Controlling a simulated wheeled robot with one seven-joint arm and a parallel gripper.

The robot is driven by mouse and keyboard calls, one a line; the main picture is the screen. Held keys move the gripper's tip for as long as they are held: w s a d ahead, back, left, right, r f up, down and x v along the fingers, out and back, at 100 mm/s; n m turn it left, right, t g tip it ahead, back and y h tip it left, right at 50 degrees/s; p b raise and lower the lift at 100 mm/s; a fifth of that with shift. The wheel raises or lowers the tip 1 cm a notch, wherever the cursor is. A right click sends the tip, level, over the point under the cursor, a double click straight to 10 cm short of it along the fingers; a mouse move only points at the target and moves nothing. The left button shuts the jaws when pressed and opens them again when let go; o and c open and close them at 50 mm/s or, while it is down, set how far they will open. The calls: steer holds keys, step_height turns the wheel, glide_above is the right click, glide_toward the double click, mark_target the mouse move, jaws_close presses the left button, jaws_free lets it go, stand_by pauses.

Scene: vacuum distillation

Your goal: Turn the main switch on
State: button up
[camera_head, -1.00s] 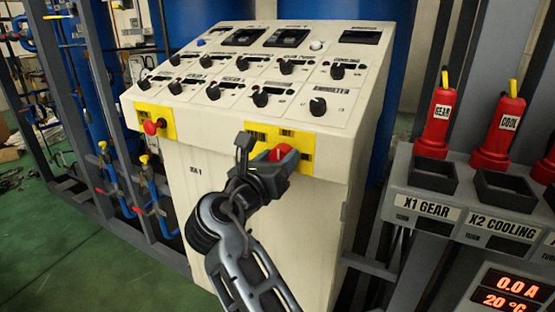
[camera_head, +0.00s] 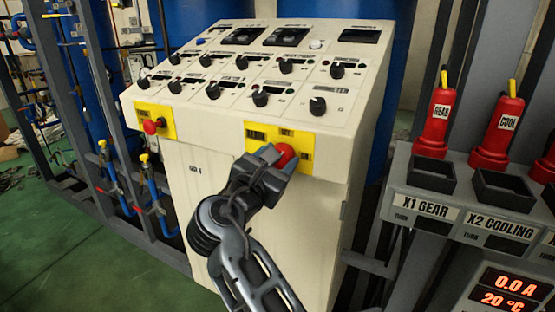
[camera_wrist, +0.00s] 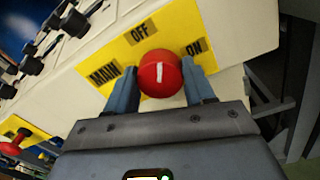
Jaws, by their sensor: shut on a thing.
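The main switch is a round red knob (camera_head: 286,154) on a yellow plate (camera_head: 306,152) at the cabinet's front right. In the wrist view the red knob (camera_wrist: 160,73) sits between the two blue-grey fingers. Its white mark points up, between the OFF label (camera_wrist: 139,32) and the ON label (camera_wrist: 195,47). The MAIN label (camera_wrist: 104,75) is on the left. My gripper (camera_head: 276,158) is shut on the knob, one finger on each side, and hides part of the knob and plate in the head view.
A second red knob (camera_head: 150,127) on its own yellow plate is at the cabinet's left. Several black knobs cover the sloped panel (camera_head: 230,60). A grey rack with a red GEAR plug (camera_head: 437,120) and a red COOL plug (camera_head: 499,130) stands at right.

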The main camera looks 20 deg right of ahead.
steer(key=m+b, duration=0.2)
steer(key=m, duration=0.2)
steer(key=m+b, duration=0.2)
steer(key=m, duration=0.2)
steer(key=m+b, duration=0.2)
steer(key=m, duration=0.2)
steer(key=shift+f+h, duration=0.25)
steer(key=shift+h, duration=0.05)
steer(key=shift+g, duration=0.3)
steer(key=o, duration=1)
steer(key=shift+r, duration=0.1)
steer(key=shift+o, duration=0.2)
steer(key=shift+s, duration=0.1)
steer(key=b+v, duration=0.1)
steer(key=v, duration=0.6)
steer(key=shift+s+a, duration=0.25)
